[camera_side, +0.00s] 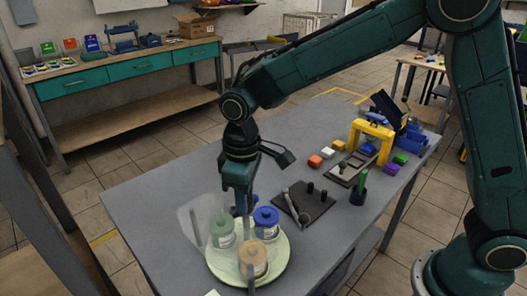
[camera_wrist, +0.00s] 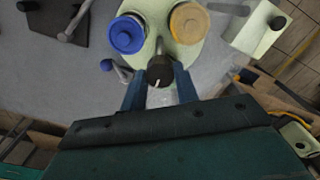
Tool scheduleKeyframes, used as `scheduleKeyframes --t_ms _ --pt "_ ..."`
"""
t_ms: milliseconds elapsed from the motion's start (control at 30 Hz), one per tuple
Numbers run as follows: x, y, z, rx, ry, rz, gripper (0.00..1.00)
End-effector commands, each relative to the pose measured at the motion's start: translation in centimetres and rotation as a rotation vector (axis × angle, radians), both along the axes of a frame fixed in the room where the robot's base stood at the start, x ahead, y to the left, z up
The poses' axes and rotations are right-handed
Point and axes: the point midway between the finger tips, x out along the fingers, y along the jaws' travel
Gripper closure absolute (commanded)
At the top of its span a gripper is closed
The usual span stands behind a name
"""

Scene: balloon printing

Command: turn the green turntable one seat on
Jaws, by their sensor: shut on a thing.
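The pale green turntable (camera_side: 222,269) lies on the grey table and also shows at the top of the wrist view (camera_wrist: 190,55). It bears a green-lidded jar (camera_side: 221,226), a blue-lidded jar (camera_side: 265,217) and a tan-lidded jar (camera_side: 252,255). The wrist view shows the blue lid (camera_wrist: 126,35) and the tan lid (camera_wrist: 189,22); the green one is not visible there. The knob's lower part is hidden.
A dark board (camera_side: 305,205) with a grey lever lies right of the turntable. Farther right stand a yellow arch (camera_side: 371,136), small coloured blocks and a dark green post (camera_side: 359,187). A translucent panel (camera_side: 191,222) stands at the turntable's left. The table's left part is clear.

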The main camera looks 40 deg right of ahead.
Motion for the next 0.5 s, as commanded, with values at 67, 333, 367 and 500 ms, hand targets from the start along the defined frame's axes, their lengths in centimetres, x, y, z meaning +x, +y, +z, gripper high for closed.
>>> scheduleKeyframes --t_ms 67,333,367,500 --pt "-0.05 0.09 0.04 0.001 0.001 0.009 1.00" --pt "-0.05 0.10 0.04 0.001 0.000 0.062 1.00" --pt "-0.04 0.10 0.04 0.001 0.000 0.072 1.00" --pt "-0.04 0.09 0.04 0.000 0.000 0.124 1.00"
